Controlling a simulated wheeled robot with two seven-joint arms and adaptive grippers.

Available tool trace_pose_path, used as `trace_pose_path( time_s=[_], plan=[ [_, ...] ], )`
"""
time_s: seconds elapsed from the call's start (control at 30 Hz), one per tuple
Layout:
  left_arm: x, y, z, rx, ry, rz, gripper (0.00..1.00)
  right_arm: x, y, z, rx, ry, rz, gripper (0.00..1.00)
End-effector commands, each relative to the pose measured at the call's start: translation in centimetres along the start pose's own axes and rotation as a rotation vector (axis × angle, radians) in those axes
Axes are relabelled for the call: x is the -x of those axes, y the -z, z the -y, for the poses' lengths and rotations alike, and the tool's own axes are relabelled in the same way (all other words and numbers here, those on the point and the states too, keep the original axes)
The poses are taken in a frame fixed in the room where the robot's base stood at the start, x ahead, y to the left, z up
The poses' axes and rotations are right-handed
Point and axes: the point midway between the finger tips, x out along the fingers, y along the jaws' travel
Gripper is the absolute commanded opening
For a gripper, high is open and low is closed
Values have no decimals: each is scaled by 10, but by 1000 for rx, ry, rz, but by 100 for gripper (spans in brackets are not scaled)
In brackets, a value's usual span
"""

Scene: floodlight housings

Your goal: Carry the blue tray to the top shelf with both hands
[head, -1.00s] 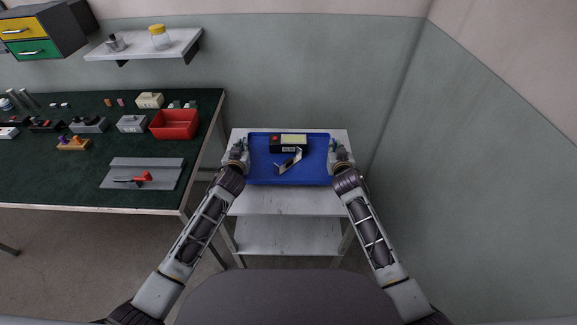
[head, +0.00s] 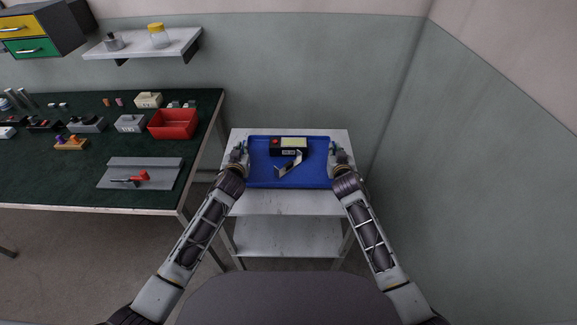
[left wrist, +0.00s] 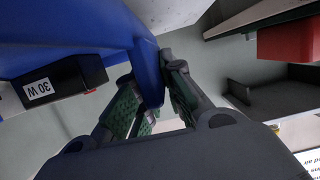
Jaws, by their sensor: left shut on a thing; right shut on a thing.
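The blue tray (head: 262,181) is level at the top shelf (head: 240,134) of the white shelf unit; I cannot tell whether it touches the shelf. A black box with a label (head: 288,146) and a metal bracket (head: 289,164) lie in it. My left gripper (head: 240,154) is shut on the tray's left rim, and my right gripper (head: 337,154) is shut on its right rim. In the left wrist view, the green-padded fingers (left wrist: 150,103) close around the blue rim (left wrist: 148,75), and the box (left wrist: 62,82) shows a "30 W" label.
A green-topped workbench (head: 60,180) stands to the left with a red bin (head: 173,125) and several small parts. A wall shelf (head: 140,45) holds a jar above it. Lower shelves (head: 288,237) of the unit are empty. A wall is close on the right.

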Motion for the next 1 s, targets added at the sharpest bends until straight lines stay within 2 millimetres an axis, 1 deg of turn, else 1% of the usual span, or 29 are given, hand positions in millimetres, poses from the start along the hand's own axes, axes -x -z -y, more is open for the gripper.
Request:
trace_pose_path(
  time_s=[0.67, 0.7, 0.83, 1.0],
  plan=[
    [-4, -10, 2, 1, 2, -4, 0, -4, -12, -2, 2, -3, -1, 0],
    [-4, -11, 2, 0, 3, -1, 14, -4, -13, -2, 2, -3, 2, 14],
    [-4, -11, 1, 0, 2, -1, 31, -4, -13, -1, 2, -2, 2, 31],
    [-4, -11, 1, 0, 1, -1, 32, -4, -12, -1, 1, -1, 1, 32]
  ],
)
